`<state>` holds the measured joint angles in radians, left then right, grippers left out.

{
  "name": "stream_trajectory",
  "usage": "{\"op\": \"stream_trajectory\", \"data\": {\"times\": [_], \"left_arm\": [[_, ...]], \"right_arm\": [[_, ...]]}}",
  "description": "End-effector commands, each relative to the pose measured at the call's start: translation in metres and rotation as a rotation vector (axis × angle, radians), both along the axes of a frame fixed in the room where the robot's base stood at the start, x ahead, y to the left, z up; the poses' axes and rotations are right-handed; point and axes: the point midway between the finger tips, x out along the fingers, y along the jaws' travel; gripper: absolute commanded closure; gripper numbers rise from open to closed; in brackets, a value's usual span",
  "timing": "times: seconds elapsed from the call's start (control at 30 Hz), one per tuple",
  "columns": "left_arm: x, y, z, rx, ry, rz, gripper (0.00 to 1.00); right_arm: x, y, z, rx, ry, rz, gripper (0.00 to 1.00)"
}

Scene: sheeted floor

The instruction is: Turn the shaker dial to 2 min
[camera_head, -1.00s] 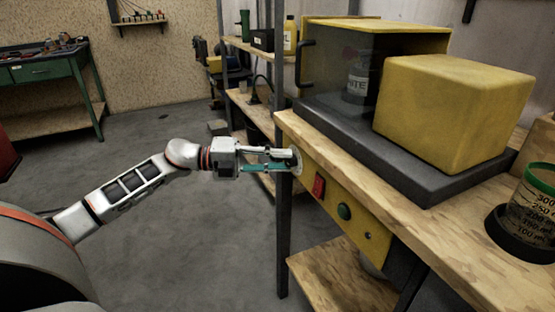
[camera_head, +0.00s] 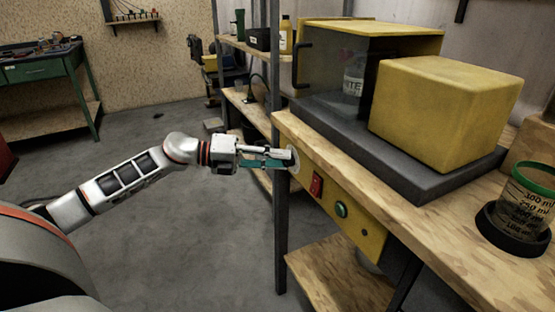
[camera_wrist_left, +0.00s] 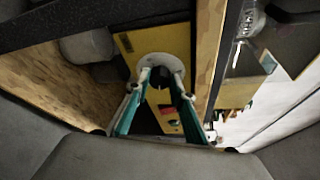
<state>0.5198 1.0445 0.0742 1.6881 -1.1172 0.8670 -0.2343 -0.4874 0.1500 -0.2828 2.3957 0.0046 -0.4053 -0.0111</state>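The shaker's dial is a pale round disc (camera_head: 295,159) on the yellow front panel (camera_head: 327,193), at its left end. In the left wrist view the disc (camera_wrist_left: 172,62) lies just beyond the fingertips, with a dark shape between the fingers. My left gripper (camera_head: 288,158) reaches the dial from the left, its green-padded fingers apart on either side of the dial's middle. The fingertips (camera_wrist_left: 162,78) overlap the disc; I cannot tell whether they press on the knob. The dial's marks are not readable. My right gripper is not in view.
A red switch (camera_head: 316,185) and a green button (camera_head: 341,210) sit right of the dial. Above are the shaker's dark base (camera_head: 405,180) and yellow block (camera_head: 445,112). A beaker (camera_head: 527,203) stands at the right. A dark post (camera_head: 280,220) stands close below my gripper.

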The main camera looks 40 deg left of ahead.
Motion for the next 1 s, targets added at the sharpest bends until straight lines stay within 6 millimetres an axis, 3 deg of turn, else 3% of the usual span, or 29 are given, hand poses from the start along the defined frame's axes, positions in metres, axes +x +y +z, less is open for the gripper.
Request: {"op": "stream_trajectory", "data": {"times": [0.03,0.07,0.53,1.0], "left_arm": [[0.0,0.0,-0.001,0.0,0.001,0.001,0.67],[0.0,0.0,-0.001,0.0,0.001,0.001,0.6],[-0.004,0.004,0.0,-0.001,0.002,0.002,0.6],[-0.051,0.048,0.008,-0.001,0.004,0.003,0.6]], "right_arm": [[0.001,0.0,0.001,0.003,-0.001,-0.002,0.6],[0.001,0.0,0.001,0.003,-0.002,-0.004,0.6],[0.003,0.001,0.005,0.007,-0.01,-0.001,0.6],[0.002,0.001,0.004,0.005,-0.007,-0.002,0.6]]}}
